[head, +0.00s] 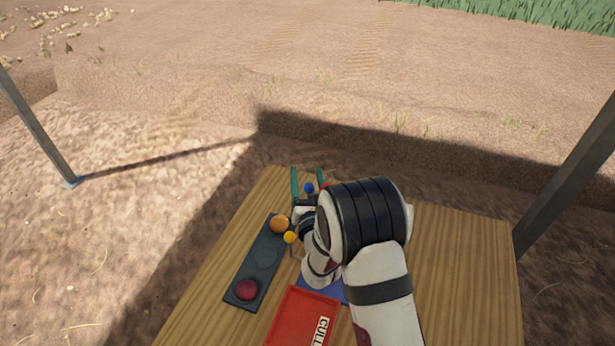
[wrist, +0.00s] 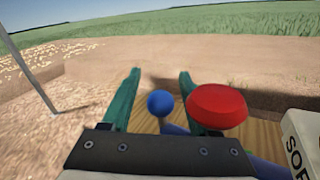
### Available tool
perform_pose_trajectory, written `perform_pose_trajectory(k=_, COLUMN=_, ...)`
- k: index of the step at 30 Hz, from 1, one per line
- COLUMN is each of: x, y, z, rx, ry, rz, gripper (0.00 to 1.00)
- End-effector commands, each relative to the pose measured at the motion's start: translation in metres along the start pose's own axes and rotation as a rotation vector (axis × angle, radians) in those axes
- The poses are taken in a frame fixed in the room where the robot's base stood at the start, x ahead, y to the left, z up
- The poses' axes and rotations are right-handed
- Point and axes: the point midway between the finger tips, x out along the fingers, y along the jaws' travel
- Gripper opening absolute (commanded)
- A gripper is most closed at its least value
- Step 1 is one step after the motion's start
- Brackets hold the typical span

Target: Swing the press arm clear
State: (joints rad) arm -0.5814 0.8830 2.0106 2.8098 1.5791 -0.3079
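My gripper (head: 308,171) is over the far part of the wooden table, its two teal fingers apart. In the wrist view, the open gripper (wrist: 158,74) has a round blue knob (wrist: 160,103) showing between its fingers, with no finger visibly closed on it. The blue knob (head: 309,187) also shows between the fingers in the head view. A blue bar (wrist: 177,129) shows beside the knob; it may be the press arm, but most of it is hidden by my gripper. A red button-like cap (wrist: 217,105) is just right of the right finger.
A dark tray (head: 239,273) holds an orange ball (head: 279,224) and a dark red ball (head: 246,290). A yellow ball (head: 290,237) is beside it. A red CULL bin (head: 297,312) is in front. A white lettered box (wrist: 303,143) stands right. The table's right side (head: 465,270) is clear.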

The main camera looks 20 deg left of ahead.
Motion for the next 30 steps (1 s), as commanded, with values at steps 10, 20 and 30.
perform_pose_trajectory(k=10, x=-0.006, y=0.000, z=0.000, rx=0.000, ry=0.001, rz=-0.001, gripper=0.61)
perform_pose_trajectory(k=20, x=-0.076, y=0.000, z=-0.001, rx=0.000, ry=0.003, rz=0.000, gripper=0.61)
perform_pose_trajectory(k=30, x=-0.119, y=0.000, z=0.000, rx=0.000, ry=0.000, rz=-0.001, gripper=0.61)
